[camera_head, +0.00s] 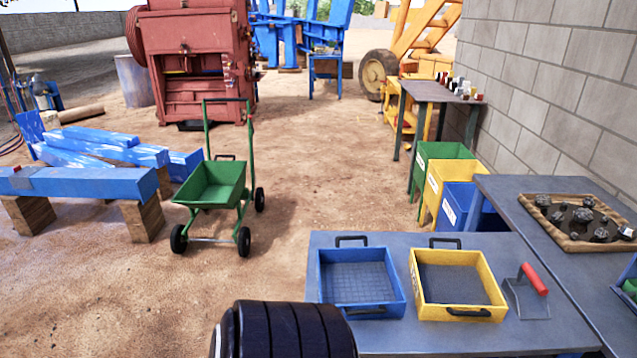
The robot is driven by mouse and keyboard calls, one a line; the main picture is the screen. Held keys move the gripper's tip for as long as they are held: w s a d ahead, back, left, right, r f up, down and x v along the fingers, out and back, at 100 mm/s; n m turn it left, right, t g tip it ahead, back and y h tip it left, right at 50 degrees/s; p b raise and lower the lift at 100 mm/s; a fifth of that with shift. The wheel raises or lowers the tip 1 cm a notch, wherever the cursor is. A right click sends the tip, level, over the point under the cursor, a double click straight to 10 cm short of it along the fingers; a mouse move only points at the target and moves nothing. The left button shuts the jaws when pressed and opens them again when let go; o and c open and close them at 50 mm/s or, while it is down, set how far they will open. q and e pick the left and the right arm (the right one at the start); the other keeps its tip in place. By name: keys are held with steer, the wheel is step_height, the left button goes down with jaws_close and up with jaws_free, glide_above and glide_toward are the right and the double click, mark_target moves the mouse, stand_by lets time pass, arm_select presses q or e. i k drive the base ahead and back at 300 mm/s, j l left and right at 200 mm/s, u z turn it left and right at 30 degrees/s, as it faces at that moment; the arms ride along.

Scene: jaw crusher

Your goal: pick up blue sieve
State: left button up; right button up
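The blue sieve (360,283) is a square tray with blue walls, a mesh bottom and dark handles at its far and near sides. It lies flat on the grey table (400,342) in front of me and looks empty. A yellow sieve (455,285) of the same form sits just to its right, with a small gap. A dark ridged part of my own body shows at the bottom, left of the blue sieve and apart from it. Neither of my grippers can be made out in this view.
A red-handled tool (533,281) lies right of the yellow sieve. A wooden tray (553,232) of dark rocks sits on the right-hand table. Green, yellow and blue bins (445,180) stand behind. A green cart (214,186) stands on open ground at left.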

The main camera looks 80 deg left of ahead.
mark_target(372, 311)
steer(key=u, duration=2.15)
